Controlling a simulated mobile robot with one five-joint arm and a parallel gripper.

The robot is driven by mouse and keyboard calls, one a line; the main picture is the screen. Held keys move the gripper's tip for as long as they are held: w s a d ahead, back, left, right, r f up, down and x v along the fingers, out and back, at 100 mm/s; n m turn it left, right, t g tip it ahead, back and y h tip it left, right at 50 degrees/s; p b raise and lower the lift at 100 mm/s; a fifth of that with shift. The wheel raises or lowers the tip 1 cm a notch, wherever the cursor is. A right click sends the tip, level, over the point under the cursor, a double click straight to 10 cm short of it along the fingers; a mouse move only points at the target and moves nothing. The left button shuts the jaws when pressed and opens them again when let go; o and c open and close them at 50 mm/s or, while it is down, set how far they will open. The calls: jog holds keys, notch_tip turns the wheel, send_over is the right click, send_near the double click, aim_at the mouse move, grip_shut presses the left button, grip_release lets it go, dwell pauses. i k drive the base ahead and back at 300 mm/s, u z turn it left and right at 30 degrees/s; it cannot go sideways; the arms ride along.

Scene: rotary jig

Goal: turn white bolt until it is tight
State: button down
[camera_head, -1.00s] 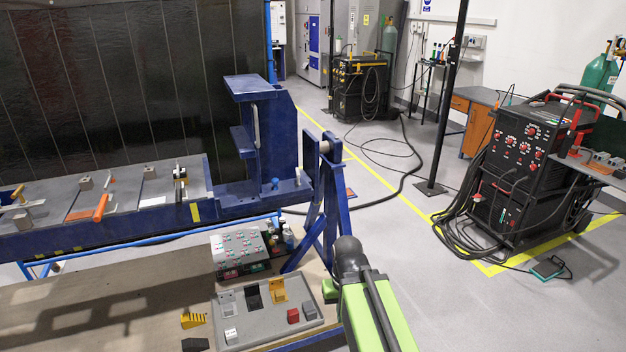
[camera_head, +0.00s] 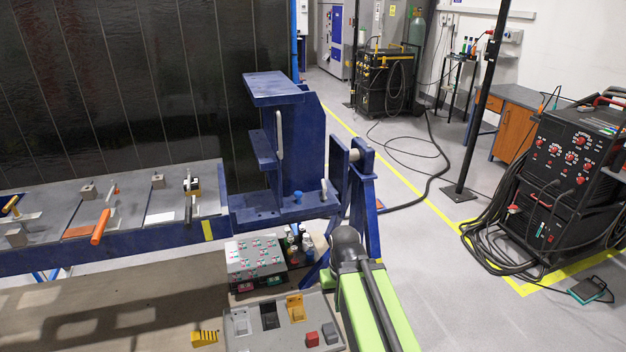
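I cannot tell for sure which part is the white bolt. A short pale cylinder (camera_head: 354,154) shows at the pivot between the jig and its blue end stand (camera_head: 366,205). A thin pale rod (camera_head: 323,190) stands upright at the right end of the jig's base, near a blue knob (camera_head: 298,196). My green and black arm shows at the bottom centre, in front of the end stand. No gripper fingers can be seen.
A button panel (camera_head: 257,259), small bottles (camera_head: 296,240) and a grey tray with switch blocks (camera_head: 240,340) sit on the bench below the jig. A black welding machine (camera_head: 565,180) with cables stands right. Open floor lies behind.

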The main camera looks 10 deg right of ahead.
aim_at(323, 198)
jog(key=i, duration=0.3)
jog(key=u, duration=1.3)
jog(key=k, duration=0.9)
jog(key=z, duration=0.35)
jog(key=i, duration=1)
jog(key=u, duration=0.1)
